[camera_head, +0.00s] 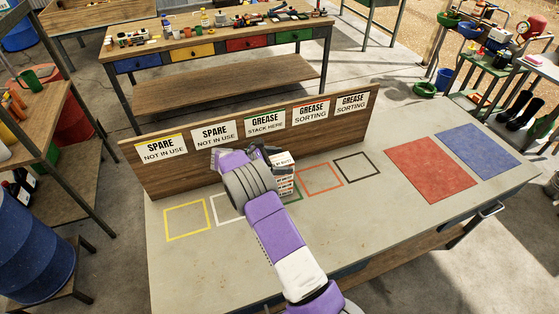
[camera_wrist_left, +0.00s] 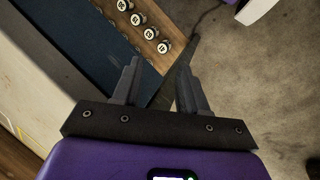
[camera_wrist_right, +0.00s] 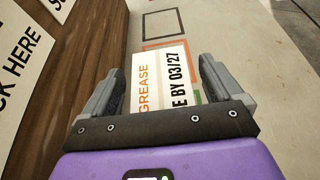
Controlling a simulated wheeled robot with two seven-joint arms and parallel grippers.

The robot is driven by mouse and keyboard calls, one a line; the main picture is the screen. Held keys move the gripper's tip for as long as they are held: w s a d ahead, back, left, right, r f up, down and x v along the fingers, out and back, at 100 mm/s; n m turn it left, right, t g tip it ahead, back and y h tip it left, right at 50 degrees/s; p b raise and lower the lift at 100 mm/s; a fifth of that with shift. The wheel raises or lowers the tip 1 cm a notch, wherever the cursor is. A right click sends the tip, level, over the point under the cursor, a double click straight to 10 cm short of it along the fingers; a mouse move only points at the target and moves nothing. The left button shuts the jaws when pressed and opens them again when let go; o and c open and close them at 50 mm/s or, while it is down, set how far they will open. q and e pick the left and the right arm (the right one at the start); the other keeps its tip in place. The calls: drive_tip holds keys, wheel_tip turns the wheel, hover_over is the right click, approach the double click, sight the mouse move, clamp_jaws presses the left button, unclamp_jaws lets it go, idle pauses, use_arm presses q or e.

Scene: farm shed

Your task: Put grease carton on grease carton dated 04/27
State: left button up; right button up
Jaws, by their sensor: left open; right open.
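White grease cartons (camera_head: 286,187) stand as what looks like a stack in the green square, in front of the GREASE STACK HERE sign. My right gripper (camera_head: 272,155) is over them and hides part of them. In the right wrist view the upper carton (camera_wrist_right: 160,75) reads GREASE in orange and "BY 03/27", and lies between the open fingers (camera_wrist_right: 160,88). Whether the fingers touch it I cannot tell. The date on the lower carton is not readable, so I cannot pick out the 04/27 carton. My left gripper (camera_wrist_left: 158,85) is open and empty, away from the cartons.
A wooden sign board (camera_head: 250,137) runs along the table's back, close beside my right gripper. The orange square (camera_head: 320,180) and black square (camera_head: 356,167) are empty. Red (camera_head: 430,170) and blue (camera_head: 482,150) mats lie bare at right. The left wrist view shows floor (camera_wrist_left: 260,80).

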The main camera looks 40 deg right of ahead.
drive_tip(key=shift+r, duration=0.2)
drive_tip(key=v, duration=1.2)
